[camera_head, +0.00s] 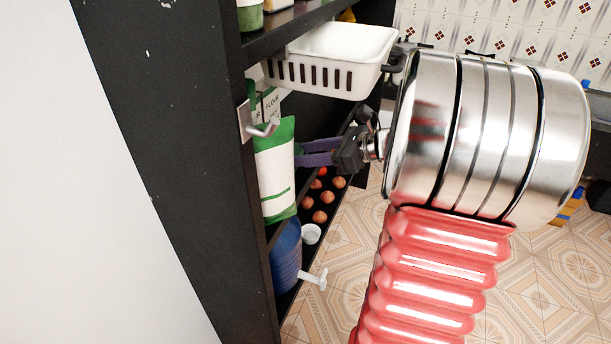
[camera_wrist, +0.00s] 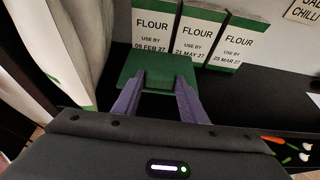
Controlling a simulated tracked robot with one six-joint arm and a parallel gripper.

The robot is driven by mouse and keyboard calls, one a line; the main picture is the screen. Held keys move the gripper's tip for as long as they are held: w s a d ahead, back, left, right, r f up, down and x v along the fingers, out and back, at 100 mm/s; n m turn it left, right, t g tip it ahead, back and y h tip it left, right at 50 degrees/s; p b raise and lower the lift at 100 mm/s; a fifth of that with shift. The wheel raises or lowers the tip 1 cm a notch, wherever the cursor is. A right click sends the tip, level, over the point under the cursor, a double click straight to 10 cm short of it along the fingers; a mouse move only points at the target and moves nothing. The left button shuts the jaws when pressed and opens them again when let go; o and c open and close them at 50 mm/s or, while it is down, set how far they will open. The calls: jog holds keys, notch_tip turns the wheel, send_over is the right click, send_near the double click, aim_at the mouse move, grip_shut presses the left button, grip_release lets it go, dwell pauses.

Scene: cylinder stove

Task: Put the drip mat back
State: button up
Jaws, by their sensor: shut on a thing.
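My gripper (camera_wrist: 162,80) shows two purple fingers shut on a flat-faced green thing (camera_wrist: 157,65) in the wrist view. The green thing is in front of a flour carton marked 08 FEB 27 (camera_wrist: 153,30). I cannot tell whether it is a separate piece or a carton's end. Nothing I see can be surely named as the drip mat. In the head view my gripper (camera_head: 303,154) reaches left into the shelf, and its tips are partly hidden behind a green and white bag (camera_head: 275,175).
Flour cartons marked 21 MAY 27 (camera_wrist: 198,35) and 25 MAR 27 (camera_wrist: 238,45) stand alongside. A white basket (camera_head: 335,55) hangs above my gripper. A metal hook (camera_head: 262,128) and the dark shelf side (camera_head: 180,110) are close. Several brown eggs (camera_head: 320,217) sit below.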

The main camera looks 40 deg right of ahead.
aim_at(305, 186)
jog(key=shift+f, duration=1.6)
jog(key=shift+w+f, duration=0.15)
jog(key=shift+f, duration=1.8)
jog(key=shift+f, duration=0.1)
jog(key=o, duration=1.1)
jog(key=v, duration=1.2)
